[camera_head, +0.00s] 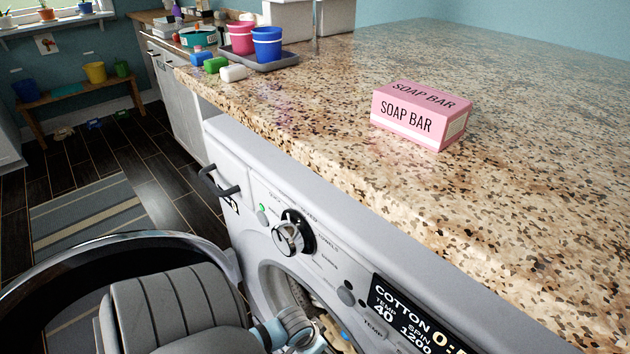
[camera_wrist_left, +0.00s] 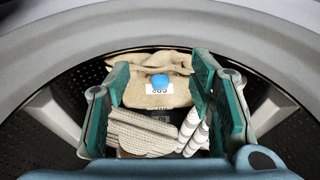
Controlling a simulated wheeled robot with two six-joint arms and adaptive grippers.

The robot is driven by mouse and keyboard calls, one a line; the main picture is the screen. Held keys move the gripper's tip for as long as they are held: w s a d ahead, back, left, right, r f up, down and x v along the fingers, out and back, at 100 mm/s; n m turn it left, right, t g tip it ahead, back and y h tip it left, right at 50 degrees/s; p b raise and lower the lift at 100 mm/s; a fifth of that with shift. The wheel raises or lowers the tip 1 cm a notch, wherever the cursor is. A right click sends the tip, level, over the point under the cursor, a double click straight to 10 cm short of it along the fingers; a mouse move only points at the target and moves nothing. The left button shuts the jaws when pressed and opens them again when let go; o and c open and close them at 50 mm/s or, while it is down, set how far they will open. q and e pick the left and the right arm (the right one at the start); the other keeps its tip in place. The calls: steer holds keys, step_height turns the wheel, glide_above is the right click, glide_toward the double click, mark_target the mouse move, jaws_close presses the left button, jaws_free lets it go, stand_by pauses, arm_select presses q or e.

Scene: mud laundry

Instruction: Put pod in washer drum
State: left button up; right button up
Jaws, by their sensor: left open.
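A small rounded blue item that looks like the pod (camera_wrist_left: 160,82) rests against a beige cloth with a white label (camera_wrist_left: 146,95) inside the washer drum (camera_wrist_left: 66,84), in the left wrist view. My left gripper (camera_wrist_left: 161,78) is open, its green-padded fingers inside the drum opening, one on each side of the blue item in the picture and apart from it. In the head view the washer (camera_head: 330,255) stands under the counter, and my left arm reaches into its opening, so the fingertips are hidden there. My right gripper is not in view.
The open round door (camera_head: 140,238) stands left of the washer front. Striped cloth (camera_wrist_left: 140,135) lies low in the drum. On the counter are a pink soap bar box (camera_head: 420,112), a tray (camera_head: 277,63) with pink and blue cups, and small blue, green and white blocks.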

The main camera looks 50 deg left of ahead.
arm_select(q)
steer(key=s+d+f+g, duration=0.1)
steer(key=s+d+f, duration=0.1)
steer(key=s+f, duration=0.6)
steer(key=s+d+f+m+g, duration=0.1)
steer(key=s+d+f, duration=0.2)
steer(key=s+f, duration=0.5)
steer(key=s, duration=0.4)
steer(key=shift+s+f+m+y, duration=0.2)
steer(key=shift+m+y, duration=0.1)
